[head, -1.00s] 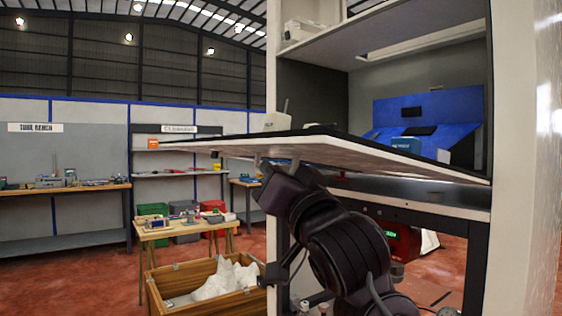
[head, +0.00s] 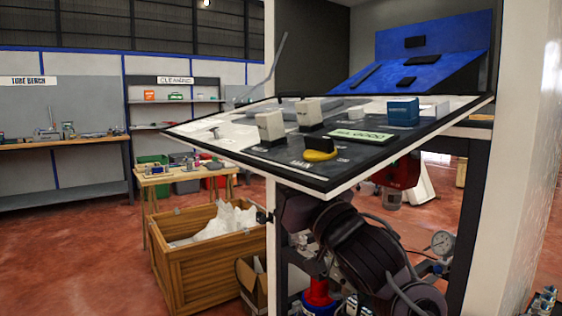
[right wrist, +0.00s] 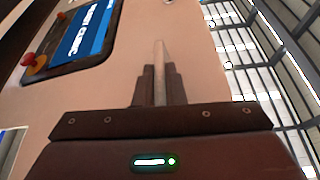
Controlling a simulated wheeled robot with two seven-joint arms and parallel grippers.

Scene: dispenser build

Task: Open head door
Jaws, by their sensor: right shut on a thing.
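The head door (head: 340,175) is a flat panel with a dark border, swung out and tilted down toward me. Its inner face, carrying several modules and a small yellow part, is visible in the head view. In the right wrist view its pale outer face (right wrist: 100,110) shows a screen and a red button. My right gripper (right wrist: 158,88) is shut on a pale bar handle (right wrist: 158,58) on that face. In the head view my right arm rises under the door, which hides the fingertips. My left gripper is not in view.
A blue sloped housing (head: 440,65) sits inside the open cabinet, behind the door. The white cabinet side (head: 525,170) stands at the right. A wooden crate (head: 200,268) with white material stands on the floor at lower left, before a small table (head: 185,177). Open floor lies further left.

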